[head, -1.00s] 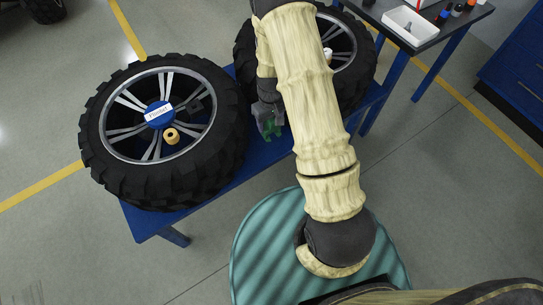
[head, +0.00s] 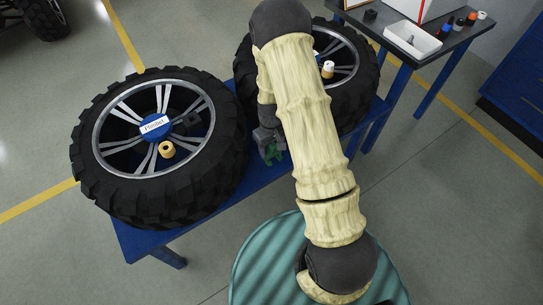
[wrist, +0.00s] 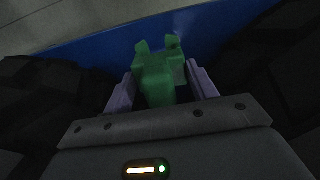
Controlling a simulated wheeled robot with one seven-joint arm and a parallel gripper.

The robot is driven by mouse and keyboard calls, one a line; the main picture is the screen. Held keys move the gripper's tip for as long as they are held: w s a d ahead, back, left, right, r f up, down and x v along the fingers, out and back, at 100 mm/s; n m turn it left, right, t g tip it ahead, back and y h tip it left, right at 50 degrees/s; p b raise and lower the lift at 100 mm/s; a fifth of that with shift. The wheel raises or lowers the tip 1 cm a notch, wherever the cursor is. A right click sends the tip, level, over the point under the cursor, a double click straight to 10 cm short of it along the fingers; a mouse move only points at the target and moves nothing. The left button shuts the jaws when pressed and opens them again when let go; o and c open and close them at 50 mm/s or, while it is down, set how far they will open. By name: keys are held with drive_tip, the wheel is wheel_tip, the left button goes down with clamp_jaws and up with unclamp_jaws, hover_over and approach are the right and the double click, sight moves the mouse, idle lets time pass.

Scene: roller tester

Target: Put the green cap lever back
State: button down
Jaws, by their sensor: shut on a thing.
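The green cap lever (wrist: 158,78) sits between the two fingers of my gripper (wrist: 162,90) in the wrist view. My gripper is shut on it. In the head view my gripper (head: 271,146) hangs between the two tyres with the green lever (head: 273,154) just below its fingers. Part of the gripper is hidden behind my own arm. The right wheel (head: 352,108) is partly hidden by my arm.
The blue table (head: 200,222) carries both wheels, with a narrow gap between them. A white and tan piece (head: 327,69) stands on the right wheel. A dark side table (head: 462,40) at the upper right holds a white tray (head: 437,46) and several small bottles.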

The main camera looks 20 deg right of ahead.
sight(271, 154)
drive_tip(key=shift+f, duration=0.55)
drive_tip(key=shift+f, duration=0.1)
drive_tip(key=shift+f+b, duration=0.3)
drive_tip(key=shift+f, duration=1.5)
drive_tip(key=shift+f, duration=0.15)
drive_tip(key=shift+c, duration=2.3)
unclamp_jaws()
